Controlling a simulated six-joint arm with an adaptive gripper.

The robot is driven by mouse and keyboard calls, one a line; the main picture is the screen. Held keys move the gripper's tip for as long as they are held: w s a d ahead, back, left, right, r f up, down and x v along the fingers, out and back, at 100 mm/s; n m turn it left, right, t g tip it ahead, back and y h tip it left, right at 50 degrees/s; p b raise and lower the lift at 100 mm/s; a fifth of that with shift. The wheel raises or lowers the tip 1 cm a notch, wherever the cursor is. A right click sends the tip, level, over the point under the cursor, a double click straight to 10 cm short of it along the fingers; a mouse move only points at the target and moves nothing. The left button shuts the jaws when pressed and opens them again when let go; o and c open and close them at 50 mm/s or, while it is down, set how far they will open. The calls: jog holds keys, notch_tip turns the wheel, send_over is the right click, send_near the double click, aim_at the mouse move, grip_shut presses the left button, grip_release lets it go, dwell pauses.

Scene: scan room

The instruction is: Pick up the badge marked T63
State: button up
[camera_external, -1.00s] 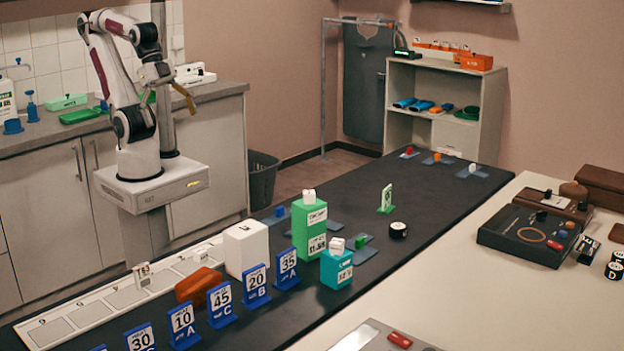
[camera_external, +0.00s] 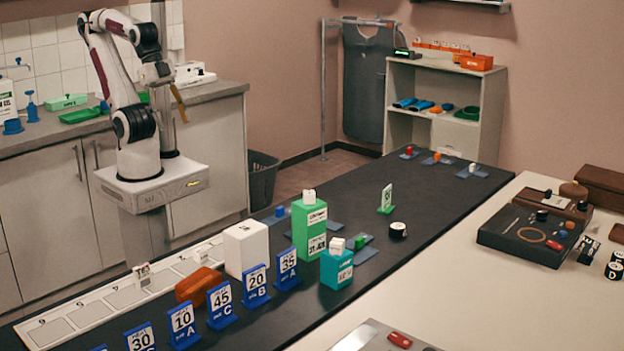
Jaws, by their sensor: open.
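I cannot read the mark T63 on anything in this view, so I cannot tell which thing is the badge. Small white marked pieces stand on the green box (camera_external: 309,197), on the teal box (camera_external: 336,245) and on the white strip (camera_external: 142,273). Another white piece (camera_external: 201,256) is farther along that strip. My gripper (camera_external: 180,104) is open and hangs high at the left, in front of the counter. It is well away from the dark table (camera_external: 430,215) and touches nothing that I can see. Its fingertips are small and hard to make out.
Blue number stands (camera_external: 221,304) line the table's near side. A green stand (camera_external: 386,199) and a black round piece (camera_external: 398,230) stand farther right. The table's far middle is mostly clear.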

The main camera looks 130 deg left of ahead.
dwell(0.3)
jog(key=n+t+h, duration=0.1)
jog(key=t+h, duration=0.2)
jog(key=t, duration=0.2)
send_over(143, 276)
jog(key=s+a, duration=0.2)
jog(key=s, duration=0.2)
notch_tip(143, 276, down, 15)
jog(key=s+f+t+y, duration=0.1)
jog(key=f, duration=0.2)
jog(key=d+f+t, duration=0.1)
jog(key=f, duration=0.1)
jog(key=s+d+f+y, duration=0.1)
jog(key=f, duration=0.2)
jog(key=shift+s+f+t+y, duration=0.3)
jog(key=shift+f+t, duration=0.05)
jog(key=shift+t, duration=0.05)
jog(key=shift+s+f+m+t, duration=0.5)
jog(key=shift+s+f+t, duration=0.1)
jog(key=shift+s, duration=0.2)
jog(key=shift+x, duration=1.35)
